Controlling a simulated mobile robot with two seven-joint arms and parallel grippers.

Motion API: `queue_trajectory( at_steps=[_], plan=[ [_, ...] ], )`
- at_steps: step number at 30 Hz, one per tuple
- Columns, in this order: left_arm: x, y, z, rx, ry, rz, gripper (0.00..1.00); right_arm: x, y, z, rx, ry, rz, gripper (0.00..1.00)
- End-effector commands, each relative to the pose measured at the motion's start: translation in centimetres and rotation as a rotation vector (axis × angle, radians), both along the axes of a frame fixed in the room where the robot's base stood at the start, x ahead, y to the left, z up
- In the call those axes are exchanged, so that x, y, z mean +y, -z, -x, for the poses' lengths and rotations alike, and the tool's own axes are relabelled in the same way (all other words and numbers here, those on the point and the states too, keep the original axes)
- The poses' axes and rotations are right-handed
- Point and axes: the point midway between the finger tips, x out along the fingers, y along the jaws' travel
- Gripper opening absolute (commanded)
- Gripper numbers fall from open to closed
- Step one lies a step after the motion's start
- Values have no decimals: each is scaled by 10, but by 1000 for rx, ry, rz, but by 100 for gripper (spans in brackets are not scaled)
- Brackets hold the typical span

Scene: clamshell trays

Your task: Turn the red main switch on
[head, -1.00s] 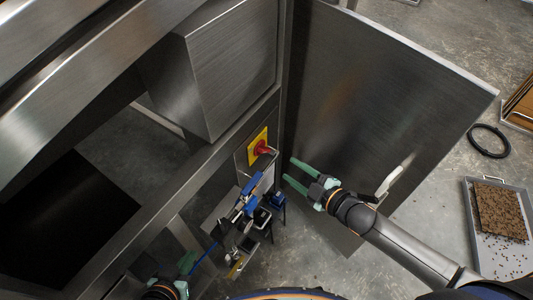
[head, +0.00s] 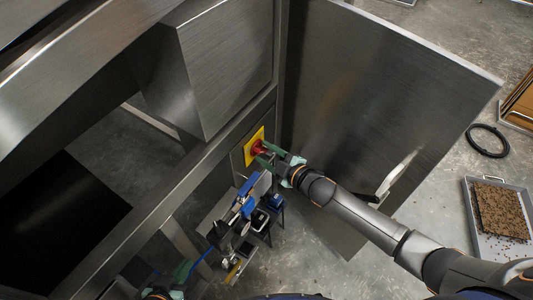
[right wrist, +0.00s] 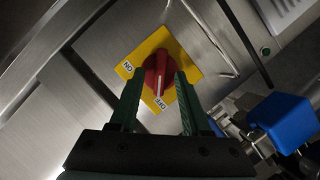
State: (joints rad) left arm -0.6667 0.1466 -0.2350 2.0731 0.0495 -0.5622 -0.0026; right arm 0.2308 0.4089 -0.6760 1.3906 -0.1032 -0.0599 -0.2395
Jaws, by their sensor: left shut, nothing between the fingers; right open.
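The red main switch (head: 258,147) is a rotary knob on a yellow plate (head: 250,154), mounted on a steel panel. In the right wrist view, the red knob (right wrist: 158,76) has a white pointer line aimed at the OFF label (right wrist: 160,103); the ON label (right wrist: 127,66) is to the left. My right gripper (head: 263,154) is open, with green fingers on either side of the knob. In the wrist view its fingertips (right wrist: 157,78) flank the knob; whether they touch it I cannot tell. My left gripper (head: 184,270) is shut and empty at the lower left, partly cut off.
An open steel door (head: 390,110) with a handle (head: 397,174) stands right of the switch, close to my right arm. Blue-handled fittings (head: 247,186) sit just below the switch. A tray of brown pieces (head: 476,240) and a black hose coil (head: 489,140) lie on the floor.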

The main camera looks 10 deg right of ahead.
Motion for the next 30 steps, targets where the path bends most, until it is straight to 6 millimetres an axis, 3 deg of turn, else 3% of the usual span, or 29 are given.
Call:
queue_trajectory(
  at_steps=[2,14,30],
  plan=[
    [0,0,0,0,0,0,0,0,0,0,0,0,0,44],
    [1,0,-1,-2,-1,0,0,0,0,0,0,0,0,0],
    [0,-4,-5,-11,2,-2,0,0,-1,0,9,0,-8,0]
  ],
)
